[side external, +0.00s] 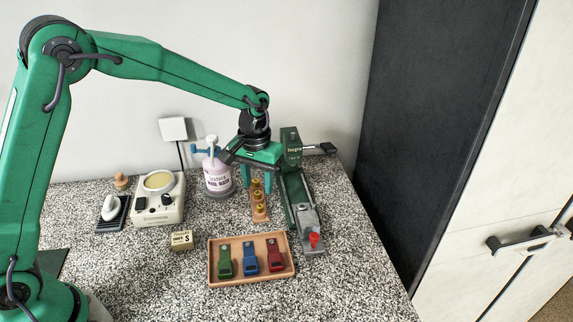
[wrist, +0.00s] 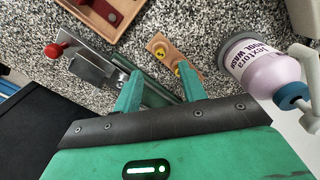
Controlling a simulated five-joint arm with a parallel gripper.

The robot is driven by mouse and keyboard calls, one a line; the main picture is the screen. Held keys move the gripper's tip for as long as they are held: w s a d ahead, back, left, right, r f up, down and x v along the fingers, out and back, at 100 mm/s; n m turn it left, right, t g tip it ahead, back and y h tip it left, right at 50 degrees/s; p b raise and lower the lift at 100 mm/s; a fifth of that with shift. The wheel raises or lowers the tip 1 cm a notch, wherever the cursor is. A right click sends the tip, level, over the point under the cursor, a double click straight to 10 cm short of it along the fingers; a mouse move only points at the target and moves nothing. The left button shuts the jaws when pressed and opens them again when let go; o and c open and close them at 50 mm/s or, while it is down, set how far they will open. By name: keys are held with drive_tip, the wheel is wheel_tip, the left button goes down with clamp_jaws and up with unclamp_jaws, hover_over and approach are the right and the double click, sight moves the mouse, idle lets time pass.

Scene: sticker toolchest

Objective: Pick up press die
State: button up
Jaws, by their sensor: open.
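My gripper (side external: 255,181) is open, pointing down over the back end of the strip. In the wrist view its two fingers (wrist: 160,84) stand apart with nothing held between them. The rearmost brass piece is partly hidden by the fingers, and I cannot tell whether they touch it.
A green press (side external: 291,150) with a long bed and red knob stands right of the strip. A lilac bottle (side external: 217,178) stands left. A wooden tray (side external: 252,284) with green, blue and red pieces lies in front. A cream device (side external: 158,205) is farther left.

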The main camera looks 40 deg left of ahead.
sight(259, 207)
drive_tip(key=shift+f, duration=3.6)
clamp_jaws()
